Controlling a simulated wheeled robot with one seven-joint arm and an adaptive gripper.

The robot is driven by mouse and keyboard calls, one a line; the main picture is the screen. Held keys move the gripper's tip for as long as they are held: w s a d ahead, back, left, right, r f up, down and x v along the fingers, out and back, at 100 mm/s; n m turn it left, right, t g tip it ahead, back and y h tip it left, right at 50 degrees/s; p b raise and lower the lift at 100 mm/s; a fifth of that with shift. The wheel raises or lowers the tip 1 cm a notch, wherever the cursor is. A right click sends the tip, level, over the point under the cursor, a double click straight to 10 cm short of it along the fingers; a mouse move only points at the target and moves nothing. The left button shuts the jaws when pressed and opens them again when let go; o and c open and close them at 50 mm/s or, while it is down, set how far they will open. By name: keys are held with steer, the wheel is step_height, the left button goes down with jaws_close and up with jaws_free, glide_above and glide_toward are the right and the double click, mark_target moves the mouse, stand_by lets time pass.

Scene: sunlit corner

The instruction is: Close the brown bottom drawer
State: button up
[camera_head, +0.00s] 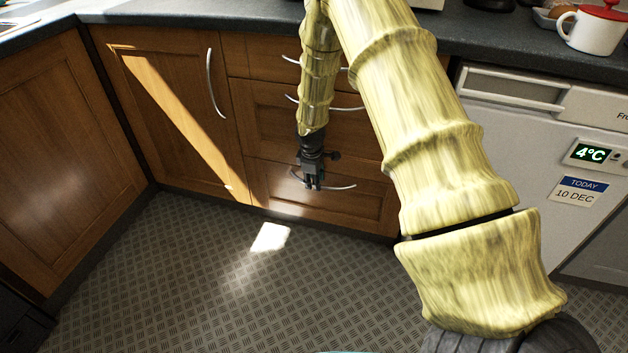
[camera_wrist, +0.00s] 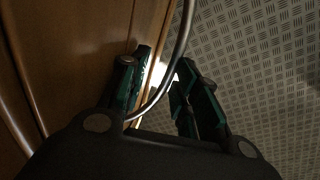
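The brown bottom drawer (camera_head: 370,204) is the lowest wooden front in the stack at the middle of the cabinets. It looks about flush with the cabinet; any small gap cannot be told. Its curved metal handle (camera_head: 338,187) is partly hidden by my gripper (camera_head: 313,184), which points down in front of it. In the wrist view, the handle (camera_wrist: 182,45) passes between the two separated fingers of my gripper (camera_wrist: 165,88). The fingers are open and not clamped on it. One finger is close to the wooden front; contact cannot be told.
Two more drawers (camera_head: 256,110) with metal handles are above, partly hidden by my arm. A cupboard door (camera_head: 165,120) stands left and a white appliance (camera_head: 520,145) right. The patterned floor (camera_head: 200,290) is clear. A white mug (camera_head: 592,32) stands on the dark worktop (camera_head: 500,40).

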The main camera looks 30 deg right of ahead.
step_height(320, 180, up, 12)
steer(key=s+a, duration=0.1)
steer(key=shift+s+a+f, duration=0.15)
steer(key=shift+s+a, duration=0.15)
steer(key=shift+a, duration=0.1)
stand_by(0.5)
stand_by(0.4)
